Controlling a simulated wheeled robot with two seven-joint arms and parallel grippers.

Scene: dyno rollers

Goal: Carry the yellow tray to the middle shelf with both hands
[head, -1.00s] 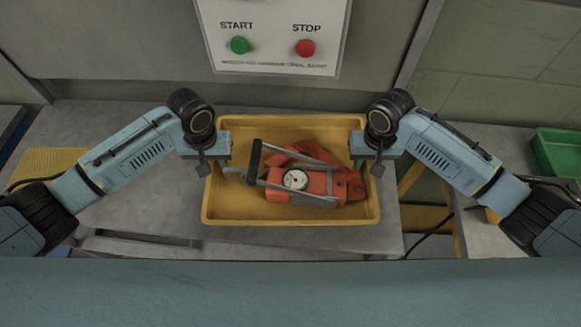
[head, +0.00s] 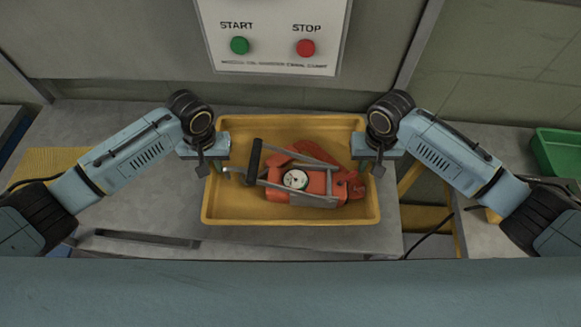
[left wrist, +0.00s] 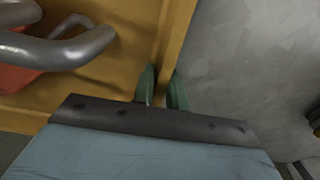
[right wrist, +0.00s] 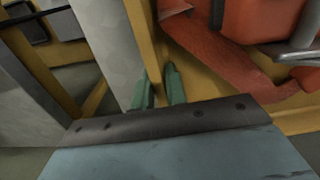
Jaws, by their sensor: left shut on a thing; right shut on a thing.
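The yellow tray (head: 290,219) is in the middle of the head view, over a grey bench top. An orange-red device with a round dial and grey metal bars (head: 318,186) lies inside it. My left gripper (head: 222,168) is shut on the tray's left wall, and the left wrist view shows the green fingers (left wrist: 162,88) either side of the rim. My right gripper (head: 361,168) is shut on the right wall, with its fingers (right wrist: 160,85) astride the rim. The tray looks level. I cannot tell whether its bottom touches the bench. No middle shelf is identifiable.
The grey bench top (head: 120,200) extends left of the tray. A panel with START and STOP buttons (head: 274,45) stands behind it. A green bin (head: 558,155) is at the right, and a yellow frame (head: 432,218) is right of the bench.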

